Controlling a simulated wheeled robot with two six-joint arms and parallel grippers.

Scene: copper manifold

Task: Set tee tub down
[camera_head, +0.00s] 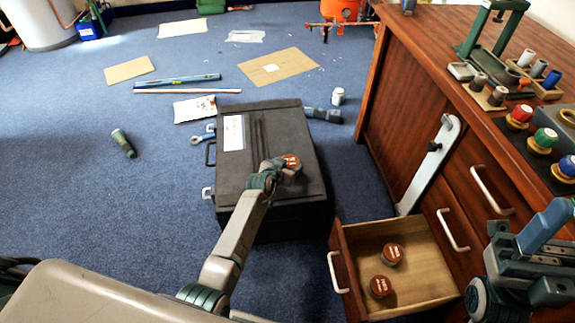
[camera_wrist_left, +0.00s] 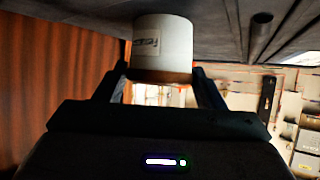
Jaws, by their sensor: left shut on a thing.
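A small tub with a copper-brown lid (camera_head: 291,162) is in my left gripper (camera_head: 280,168), over the right side of the black case's lid (camera_head: 285,127). In the left wrist view the white, labelled tub (camera_wrist_left: 162,42) sits between the two fingers (camera_wrist_left: 162,80), its brown rim towards me. The dark surface lies close beyond its base; I cannot tell if they touch. Two similar brown-lidded tubs, one farther back (camera_head: 392,254) and one nearer (camera_head: 379,287), stand in the open drawer. A grey-green mechanism at the right edge may be my right gripper (camera_head: 535,255); its jaws are unclear.
The open wooden drawer (camera_head: 430,277) juts out just right of the case. The bench (camera_head: 440,60) holds colored knobs and fittings on the right. A wrench (camera_head: 203,137), a flashlight (camera_head: 124,143) and cardboard sheets (camera_head: 280,64) lie on the blue carpet. The left carpet is mostly clear.

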